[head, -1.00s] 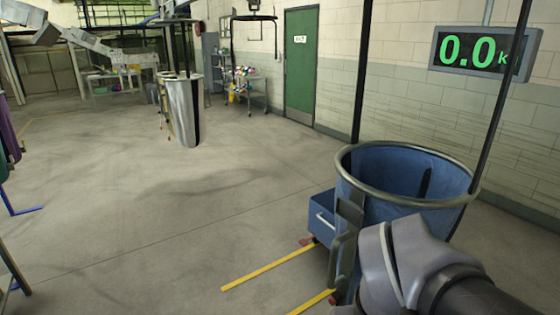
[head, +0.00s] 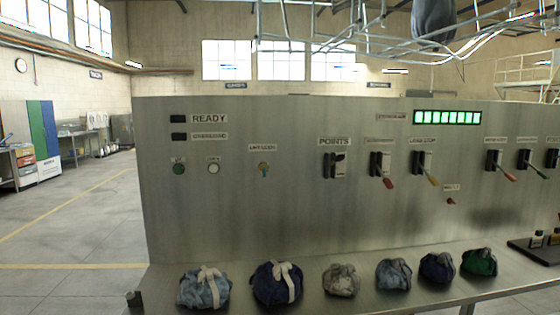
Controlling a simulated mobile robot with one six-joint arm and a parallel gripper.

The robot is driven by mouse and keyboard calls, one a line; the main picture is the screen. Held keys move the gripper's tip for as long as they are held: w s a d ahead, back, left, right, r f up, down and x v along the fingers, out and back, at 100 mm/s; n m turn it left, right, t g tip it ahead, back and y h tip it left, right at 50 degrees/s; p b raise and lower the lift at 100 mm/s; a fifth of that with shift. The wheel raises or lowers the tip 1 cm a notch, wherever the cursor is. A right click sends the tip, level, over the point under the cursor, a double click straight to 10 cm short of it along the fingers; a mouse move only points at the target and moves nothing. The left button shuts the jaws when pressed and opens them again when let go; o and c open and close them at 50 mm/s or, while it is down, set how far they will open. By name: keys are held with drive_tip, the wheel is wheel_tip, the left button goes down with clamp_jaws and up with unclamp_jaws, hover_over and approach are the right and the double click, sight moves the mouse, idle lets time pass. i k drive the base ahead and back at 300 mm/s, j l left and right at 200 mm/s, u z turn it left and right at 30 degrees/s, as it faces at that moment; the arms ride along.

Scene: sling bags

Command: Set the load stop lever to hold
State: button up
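The load stop lever (head: 428,172) is on the upright steel control panel (head: 230,225) in the head view, right of the panel's middle. It has a black slotted plate and a yellow-tipped handle that slants down and to the right. The label above it reads roughly "LOAD STOP". No hold marking is legible. My gripper is not in view.
Left of it are a red-tipped lever (head: 383,170) and the black POINTS switch (head: 334,164). More levers (head: 500,166) are at right. Several tied bags (head: 278,284) lie on the ledge below. Open floor (head: 75,220) is at left.

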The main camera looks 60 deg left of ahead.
sight(432, 180)
drive_tip(key=u, duration=1.3)
drive_tip(key=i+u, duration=0.1)
drive_tip(key=i, duration=0.65)
drive_tip(key=i+l+u, duration=0.1)
drive_tip(key=i, duration=0.65)
drive_tip(key=i+l+u, duration=0.1)
drive_tip(key=i, duration=0.6)
